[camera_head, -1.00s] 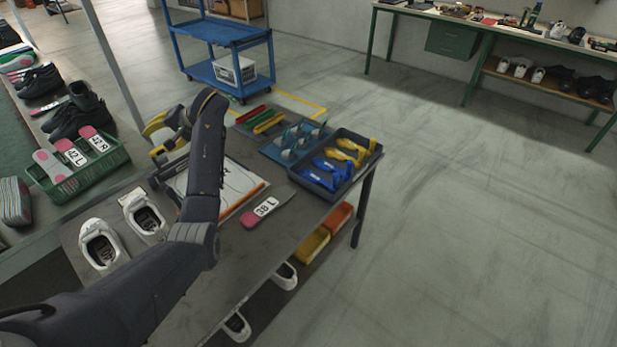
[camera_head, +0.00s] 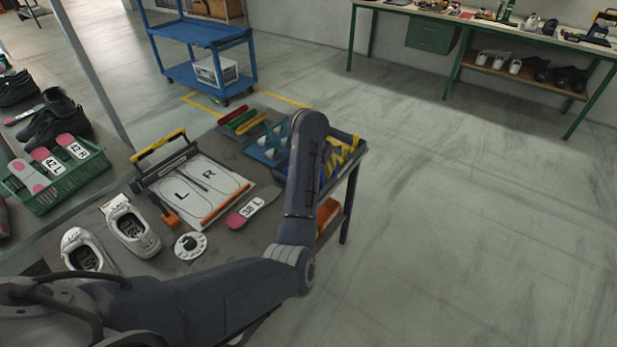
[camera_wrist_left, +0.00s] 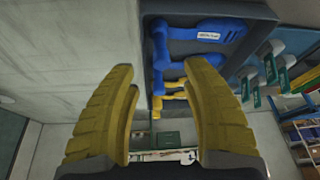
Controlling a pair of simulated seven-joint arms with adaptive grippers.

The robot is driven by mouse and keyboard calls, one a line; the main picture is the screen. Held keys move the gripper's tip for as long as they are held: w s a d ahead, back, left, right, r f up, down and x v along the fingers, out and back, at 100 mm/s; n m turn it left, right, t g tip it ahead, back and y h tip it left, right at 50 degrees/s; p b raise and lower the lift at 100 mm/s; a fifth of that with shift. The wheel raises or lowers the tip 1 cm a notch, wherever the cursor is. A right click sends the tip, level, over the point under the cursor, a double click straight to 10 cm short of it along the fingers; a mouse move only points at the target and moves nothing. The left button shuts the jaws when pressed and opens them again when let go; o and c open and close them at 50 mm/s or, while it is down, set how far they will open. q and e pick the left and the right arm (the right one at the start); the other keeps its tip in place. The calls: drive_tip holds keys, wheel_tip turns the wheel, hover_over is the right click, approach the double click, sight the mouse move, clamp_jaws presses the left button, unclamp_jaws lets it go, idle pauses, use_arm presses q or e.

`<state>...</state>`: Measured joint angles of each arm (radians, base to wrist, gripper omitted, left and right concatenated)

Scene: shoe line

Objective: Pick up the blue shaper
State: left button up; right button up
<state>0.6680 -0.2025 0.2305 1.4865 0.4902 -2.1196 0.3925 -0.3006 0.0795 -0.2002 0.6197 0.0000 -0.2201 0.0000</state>
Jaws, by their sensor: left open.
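Two blue shapers lie in a dark tray (camera_head: 362,152) at the right end of the table in the head view, mostly hidden behind my left arm. In the left wrist view, one blue shaper (camera_wrist_left: 205,33) with a white label lies across the tray, and a second blue one lies below it, partly behind a finger. Yellow shapers (camera_wrist_left: 172,87) lie beyond them. My left gripper (camera_wrist_left: 160,66) is open and empty, its yellow fingers above the tray's edge. In the head view the arm hides its fingers. My right gripper is not in view.
A blue rack (camera_head: 265,152) stands left of the tray. A white L/R board (camera_head: 205,190), a labelled 38 L insole (camera_head: 252,209), a round dial (camera_head: 190,245) and white shoes (camera_head: 131,228) are on the table. Open floor lies to the right.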

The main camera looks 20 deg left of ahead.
use_arm(q)
drive_tip(key=shift+x, duration=3.2)
drive_tip(key=shift+a, duration=0.1)
drive_tip(key=shift+c, duration=0.6)
clamp_jaws()
